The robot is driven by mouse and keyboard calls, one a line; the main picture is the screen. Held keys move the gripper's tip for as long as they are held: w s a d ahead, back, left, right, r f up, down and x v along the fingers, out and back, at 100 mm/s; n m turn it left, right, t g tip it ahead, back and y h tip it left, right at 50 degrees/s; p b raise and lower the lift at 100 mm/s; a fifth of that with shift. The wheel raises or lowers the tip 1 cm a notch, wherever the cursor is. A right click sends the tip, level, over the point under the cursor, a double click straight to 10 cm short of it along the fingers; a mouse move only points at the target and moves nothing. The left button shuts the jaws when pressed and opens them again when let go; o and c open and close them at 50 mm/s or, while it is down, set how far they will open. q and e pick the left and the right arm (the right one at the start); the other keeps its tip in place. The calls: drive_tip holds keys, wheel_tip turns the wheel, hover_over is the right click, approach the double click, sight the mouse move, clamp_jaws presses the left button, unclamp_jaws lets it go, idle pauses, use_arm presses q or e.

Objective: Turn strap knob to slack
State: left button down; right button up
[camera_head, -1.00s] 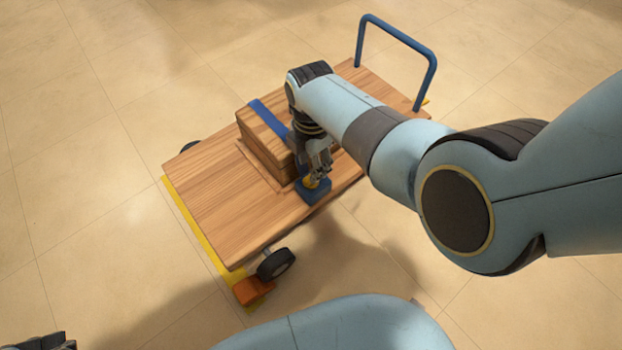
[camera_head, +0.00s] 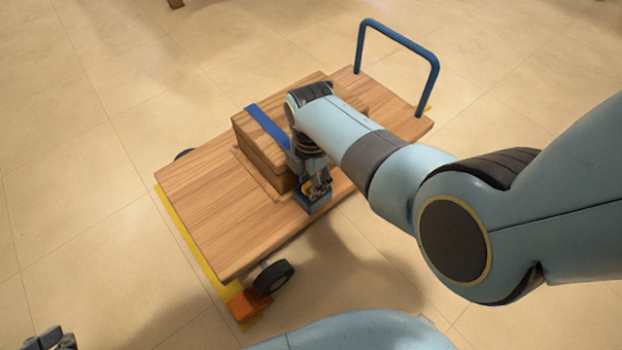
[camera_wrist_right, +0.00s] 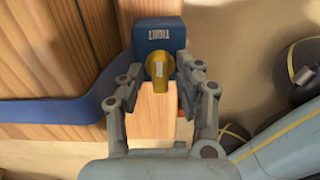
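The strap knob (camera_wrist_right: 160,71) is yellow and sits on a blue block (camera_wrist_right: 158,38) marked TIGHT in the right wrist view. A pale line on the knob points toward that word. My right gripper (camera_wrist_right: 161,70) has one finger on each side of the knob, very close to it. I cannot tell whether the fingers press on it. In the head view my right gripper (camera_head: 320,190) is over the blue block (camera_head: 313,202) and hides most of the knob. A blue strap (camera_head: 267,128) crosses a wooden box. My left gripper (camera_head: 60,338) shows only partly at the bottom left corner.
The wooden box (camera_head: 262,152) rests on a wooden cart (camera_head: 215,205) with a blue handle (camera_head: 400,40). A black wheel (camera_head: 273,278) and an orange block (camera_head: 243,304) are at its front corner.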

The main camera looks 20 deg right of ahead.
clamp_jaws()
